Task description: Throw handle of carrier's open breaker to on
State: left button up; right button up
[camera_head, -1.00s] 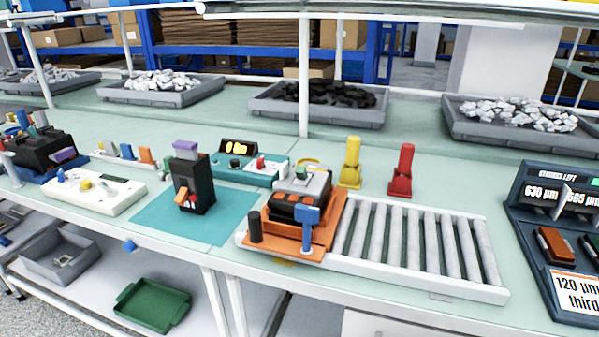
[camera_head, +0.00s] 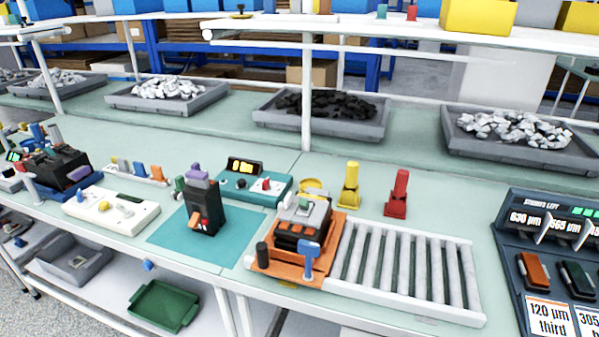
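An orange carrier (camera_head: 268,262) sits at the left end of the roller conveyor and holds a dark breaker (camera_head: 299,225) with a grey top and orange parts. A blue upright piece (camera_head: 309,257) and a black knob (camera_head: 262,254) stand at the carrier's front. Another black breaker (camera_head: 205,212) stands upright on the teal mat, with an orange handle (camera_head: 195,220) on its front and a purple block on top. I cannot tell the handle position of the breaker in the carrier. Neither of my grippers is in view.
The roller conveyor (camera_head: 405,268) runs right. Behind it stand a yellow piece (camera_head: 349,186) and a red piece (camera_head: 397,193). A teal meter (camera_head: 252,183), white control box (camera_head: 110,207) and dark display panel (camera_head: 550,250) are nearby. The teal mat (camera_head: 170,240) has free room.

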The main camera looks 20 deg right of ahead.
aim_at(303, 204)
jog(key=u, duration=1.85)
jog(key=k, duration=2.2)
jog(key=z, duration=0.55)
